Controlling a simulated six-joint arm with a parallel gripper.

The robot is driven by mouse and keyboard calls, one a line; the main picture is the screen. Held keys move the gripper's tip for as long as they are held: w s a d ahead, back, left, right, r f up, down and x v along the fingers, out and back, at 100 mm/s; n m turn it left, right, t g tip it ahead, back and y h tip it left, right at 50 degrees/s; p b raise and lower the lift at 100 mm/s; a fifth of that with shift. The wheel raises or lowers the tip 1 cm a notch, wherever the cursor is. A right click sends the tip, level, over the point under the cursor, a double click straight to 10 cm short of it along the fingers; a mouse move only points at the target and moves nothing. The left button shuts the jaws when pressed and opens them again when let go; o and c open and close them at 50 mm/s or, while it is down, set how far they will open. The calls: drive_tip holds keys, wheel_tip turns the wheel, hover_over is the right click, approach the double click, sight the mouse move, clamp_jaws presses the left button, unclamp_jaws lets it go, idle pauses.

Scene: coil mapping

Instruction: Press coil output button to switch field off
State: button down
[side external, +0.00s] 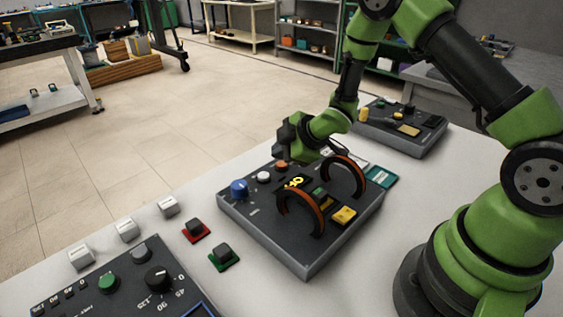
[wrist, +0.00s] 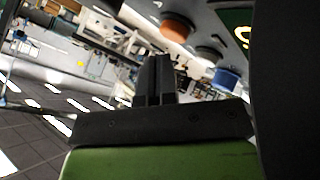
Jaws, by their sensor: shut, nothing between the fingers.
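The dark coil unit (side external: 306,262) sits on the white table and carries two upright orange-brown coils, one of them the nearer coil (side external: 285,200). Along its back edge are a blue knob (side external: 239,188), a white button (side external: 264,177) and an orange button (side external: 281,166). A small display (side external: 293,183) shows yellow digits. My gripper (side external: 281,151) is shut and empty, close to the orange button at the unit's back edge; I cannot tell whether they touch. In the wrist view, the shut fingers (wrist: 158,62) are below the orange button (wrist: 178,26), with the white button (wrist: 208,53) and blue knob (wrist: 227,77) to the right.
A red-based block (side external: 196,231) and a green-based block (side external: 224,258) stand left of the unit, with several white blocks beyond. A dial panel (side external: 130,285) lies front left. Another control box (side external: 405,130) stands behind right. A teal item (side external: 381,177) lies beside the unit.

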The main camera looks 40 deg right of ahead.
sight(282, 165)
drive_tip(key=shift+r, duration=2.65)
drive_tip(key=shift+r, duration=0.3)
drive_tip(key=s+r+m+h, duration=0.3)
drive_tip(key=s+r+m, duration=0.4)
drive_tip(key=r, duration=0.6)
drive_tip(key=s+a+r+m+y, duration=0.1)
drive_tip(key=s+r+m, duration=0.1)
drive_tip(key=s, duration=0.4)
drive_tip(key=s+a+r+m+g+y, duration=0.1)
drive_tip(key=s+a+m, duration=0.1)
drive_tip(key=s, duration=0.3)
drive_tip(key=s+a+r+m, duration=0.1)
drive_tip(key=s+r+m, duration=0.1)
drive_tip(key=s+m, duration=0.2)
drive_tip(key=s, duration=0.2)
drive_tip(key=shift+s+a+r+g+y, duration=0.3)
drive_tip(key=shift+a+y, duration=0.05)
drive_tip(key=shift+y, duration=0.05)
